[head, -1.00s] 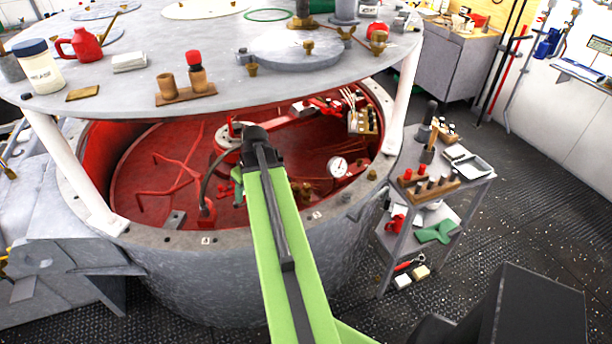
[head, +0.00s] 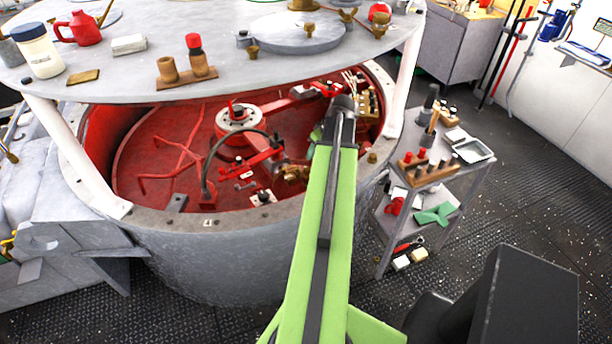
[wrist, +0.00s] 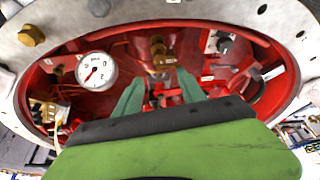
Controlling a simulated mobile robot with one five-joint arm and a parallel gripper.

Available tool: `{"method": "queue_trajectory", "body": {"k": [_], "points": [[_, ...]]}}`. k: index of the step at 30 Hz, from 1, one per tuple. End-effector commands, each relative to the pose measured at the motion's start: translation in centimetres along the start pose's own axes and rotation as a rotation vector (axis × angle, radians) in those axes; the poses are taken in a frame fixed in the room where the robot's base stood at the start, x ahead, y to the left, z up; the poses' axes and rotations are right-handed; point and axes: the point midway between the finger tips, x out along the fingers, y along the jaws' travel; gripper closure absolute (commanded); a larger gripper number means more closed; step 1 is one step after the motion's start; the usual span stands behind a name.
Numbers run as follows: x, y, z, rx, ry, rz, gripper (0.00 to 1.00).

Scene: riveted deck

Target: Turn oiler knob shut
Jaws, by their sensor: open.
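A brass fitting with a rounded knob, which looks like the oiler, shows in the wrist view (wrist: 160,52) at top centre, beyond my fingertips. It also shows in the head view (head: 291,172) inside the red tub, just left of my arm. I cannot tell how far its knob is turned. My gripper (wrist: 160,90) has its two green fingers spread, with a gap between them and nothing held. The fingers appear apart from the brass fitting. In the head view my arm hides most of the gripper.
A dial gauge (wrist: 97,70) stands left of the brass fitting in the wrist view. A black knob on a white plate (wrist: 224,43) is on its right. The tub's bolted grey rim (head: 225,220) surrounds the space, with a grey round top (head: 120,75) above. A tool cart (head: 465,185) stands at right.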

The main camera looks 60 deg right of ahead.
Motion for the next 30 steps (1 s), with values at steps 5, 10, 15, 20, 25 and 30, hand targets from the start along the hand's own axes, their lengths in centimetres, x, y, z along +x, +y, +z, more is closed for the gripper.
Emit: {"method": "queue_trajectory", "body": {"k": [5, 10, 15, 20, 25, 30], "points": [[5.1, 0.1, 0.4, -0.001, 0.000, 0.000, 0.52], [8.8, 0.1, 0.4, 0.000, 0.000, 0.000, 0.52], [12.0, 0.1, 0.3, 0.001, 0.001, 0.001, 0.52], [12.9, 0.1, 0.1, 0.001, 0.000, 0.001, 0.52], [12.7, 0.1, 0.1, 0.002, 0.000, 0.001, 0.52], [12.7, 0.1, 0.1, 0.002, 0.000, 0.001, 0.67]]}}
